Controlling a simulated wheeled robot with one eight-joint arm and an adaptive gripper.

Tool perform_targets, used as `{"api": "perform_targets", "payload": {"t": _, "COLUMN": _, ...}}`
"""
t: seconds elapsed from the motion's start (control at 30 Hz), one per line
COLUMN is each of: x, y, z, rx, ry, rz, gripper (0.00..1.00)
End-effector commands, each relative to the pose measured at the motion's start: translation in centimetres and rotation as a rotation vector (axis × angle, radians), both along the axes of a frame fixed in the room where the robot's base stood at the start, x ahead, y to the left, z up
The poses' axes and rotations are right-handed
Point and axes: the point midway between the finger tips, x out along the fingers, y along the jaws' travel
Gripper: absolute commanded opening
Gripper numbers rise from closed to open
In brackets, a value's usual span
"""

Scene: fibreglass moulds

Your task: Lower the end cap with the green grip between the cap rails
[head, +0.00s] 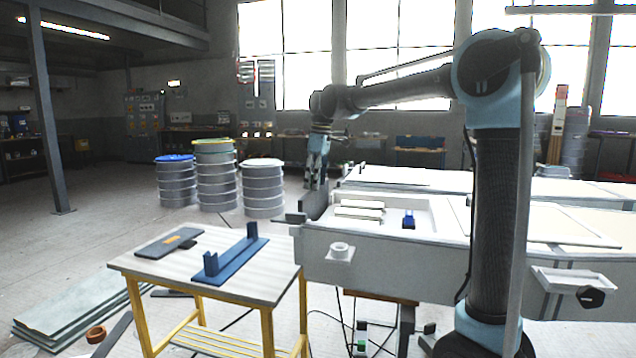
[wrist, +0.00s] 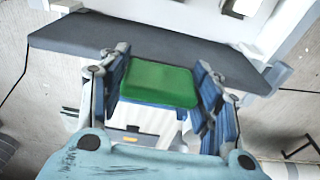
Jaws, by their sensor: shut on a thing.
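The end cap is a dark grey plate (wrist: 150,48) with a green grip (wrist: 158,84) in the wrist view. My gripper (head: 317,178) is shut on the green grip, with a blue-padded finger on each side. In the head view the end cap (head: 314,205) hangs edge-on below my gripper, at the near left end of the white mould (head: 400,255). Pale brackets that look like the cap rails show by the plate's ends in the wrist view, one at right (wrist: 279,74) and one at upper left (wrist: 66,5). I cannot tell whether the plate's edges are between them.
A table (head: 140,265) with yellow legs stands left of the mould, bearing a blue cradle (head: 232,262) and a grey plate (head: 168,243). White bars (head: 358,210) and a blue block (head: 408,219) lie in the mould's recess.

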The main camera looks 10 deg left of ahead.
Motion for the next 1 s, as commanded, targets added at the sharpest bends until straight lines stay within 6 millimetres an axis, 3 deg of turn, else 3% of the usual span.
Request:
{"api": "perform_targets", "payload": {"t": 0.57, "x": -0.1, "y": 0.1, "z": -1.2, "rx": 0.0, "ry": 0.0, "rz": 0.001, "gripper": 0.08}}
{"api": "perform_targets", "payload": {"t": 0.6, "x": 0.0, "y": 0.1, "z": -1.2, "rx": 0.0, "ry": 0.0, "rz": 0.001, "gripper": 0.62}}
{"api": "perform_targets", "payload": {"t": 0.67, "x": -0.1, "y": 0.1, "z": -1.2, "rx": 0.0, "ry": 0.0, "rz": 0.001, "gripper": 0.76}}
{"api": "perform_targets", "payload": {"t": 1.0, "x": -0.1, "y": 0.1, "z": -1.1, "rx": 0.0, "ry": 0.0, "rz": 0.002, "gripper": 0.78}}
